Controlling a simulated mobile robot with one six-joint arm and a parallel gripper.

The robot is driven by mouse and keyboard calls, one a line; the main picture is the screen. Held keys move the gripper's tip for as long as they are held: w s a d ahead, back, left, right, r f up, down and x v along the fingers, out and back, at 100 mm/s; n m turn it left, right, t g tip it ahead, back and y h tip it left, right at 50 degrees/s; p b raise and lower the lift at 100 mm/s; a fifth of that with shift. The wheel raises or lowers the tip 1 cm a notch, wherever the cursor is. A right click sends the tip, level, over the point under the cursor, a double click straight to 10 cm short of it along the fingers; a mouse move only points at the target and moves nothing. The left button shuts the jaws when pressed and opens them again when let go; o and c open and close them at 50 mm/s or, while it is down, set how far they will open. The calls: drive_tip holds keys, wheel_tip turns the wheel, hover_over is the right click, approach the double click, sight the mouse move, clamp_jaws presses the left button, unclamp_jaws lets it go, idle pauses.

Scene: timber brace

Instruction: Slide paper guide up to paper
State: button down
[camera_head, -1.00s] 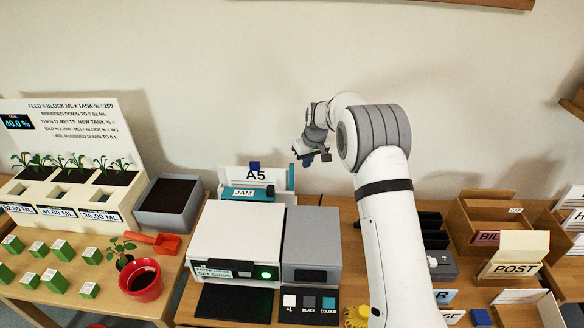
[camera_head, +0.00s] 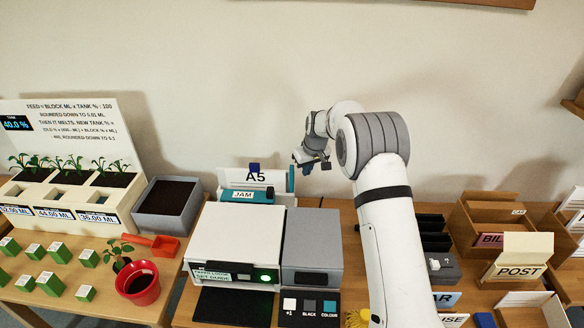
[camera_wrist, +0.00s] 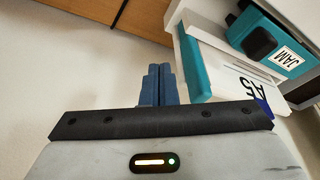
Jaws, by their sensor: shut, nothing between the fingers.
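The paper feed at the back of the printer (camera_head: 235,238) holds a white sheet marked A5 (camera_head: 268,177), also in the wrist view (camera_wrist: 240,75). A small dark blue tab (camera_head: 254,167) stands at the sheet's top edge; it may be the paper guide, but I cannot tell surely. It is partly hidden at the wrist view's lower right (camera_wrist: 263,104). A teal upright strip (camera_head: 290,180) stands at the feed's right side. My gripper (camera_head: 306,164) is shut and empty, in the air right of the feed. Its blue fingers (camera_wrist: 158,70) are together, apart from the teal strip.
A teal JAM cover (camera_head: 247,196) lies in front of the sheet. A grey unit (camera_head: 312,240) adjoins the printer on its right. A grey soil box (camera_head: 170,203) stands left of the feed. The wall is behind; the air around my gripper is clear.

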sight(293, 167)
drive_tip(key=shift+a, duration=0.1)
drive_tip(key=shift+a, duration=3.3)
drive_tip(key=shift+d, duration=1.05)
drive_tip(key=shift+r+p, duration=2.4)
drive_tip(key=shift+r, duration=2.6)
